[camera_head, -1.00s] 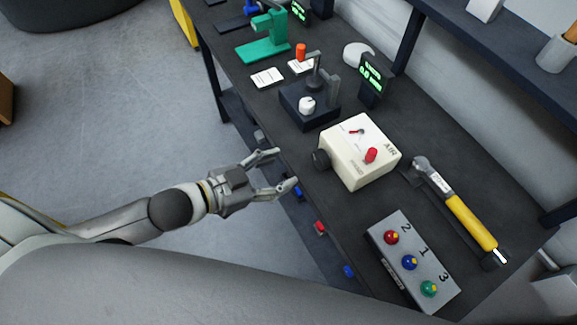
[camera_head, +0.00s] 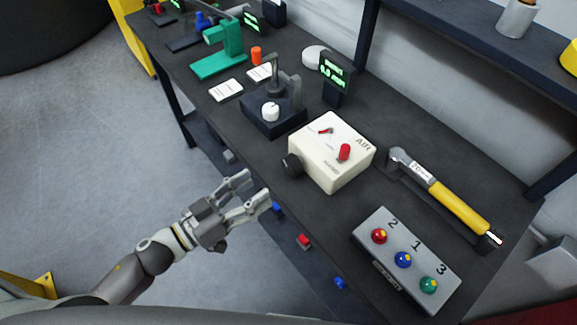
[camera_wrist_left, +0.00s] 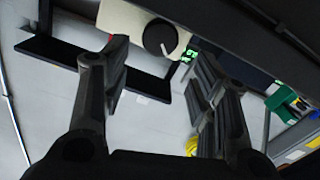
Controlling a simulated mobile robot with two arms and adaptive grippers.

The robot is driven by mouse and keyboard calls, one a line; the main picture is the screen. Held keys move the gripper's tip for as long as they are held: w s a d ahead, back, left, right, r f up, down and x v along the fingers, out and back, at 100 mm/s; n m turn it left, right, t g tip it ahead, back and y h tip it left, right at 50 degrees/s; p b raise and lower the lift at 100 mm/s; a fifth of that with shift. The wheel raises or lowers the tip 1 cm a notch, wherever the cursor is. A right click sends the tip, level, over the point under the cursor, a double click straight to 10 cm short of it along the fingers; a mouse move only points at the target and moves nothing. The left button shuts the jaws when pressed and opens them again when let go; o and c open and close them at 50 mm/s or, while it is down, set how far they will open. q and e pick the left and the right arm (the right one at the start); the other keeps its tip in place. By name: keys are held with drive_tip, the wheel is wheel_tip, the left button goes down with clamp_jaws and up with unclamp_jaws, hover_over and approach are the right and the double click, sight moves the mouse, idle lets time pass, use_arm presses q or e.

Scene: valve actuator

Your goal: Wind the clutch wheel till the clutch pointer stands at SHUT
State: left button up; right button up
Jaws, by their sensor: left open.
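A cream box (camera_head: 331,152) marked AIR stands on the dark bench. A black round knob (camera_head: 291,165), which looks like the clutch wheel, sticks out of its near left side. On the box top are a small dial with a pointer (camera_head: 326,131) and a red lever (camera_head: 344,152); the dial's lettering is too small to read. My left gripper (camera_head: 257,187) is open and empty, off the bench edge, its fingers towards the knob but apart from it. In the left wrist view the knob (camera_wrist_left: 159,38) with a white mark shows between the open fingers. My right gripper is not in view.
A grey button box (camera_head: 405,262) and a yellow-handled tool (camera_head: 456,206) lie right of the cream box. A dark block with a white knob (camera_head: 270,112) and a green stand (camera_head: 222,55) are further left.

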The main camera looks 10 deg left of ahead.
sight(288, 167)
use_arm(q)
drive_tip(key=p+x, duration=0.2)
drive_tip(key=x, duration=0.8)
drive_tip(key=shift+w+d, duration=0.1)
drive_tip(key=shift+w, duration=0.05)
drive_tip(key=shift+c, duration=0.3)
drive_tip(key=c, duration=0.7)
drive_tip(key=shift+o, duration=0.2)
drive_tip(key=shift+m+p, duration=0.4)
drive_tip(key=shift+m, duration=1.8)
drive_tip(key=o, duration=0.7)
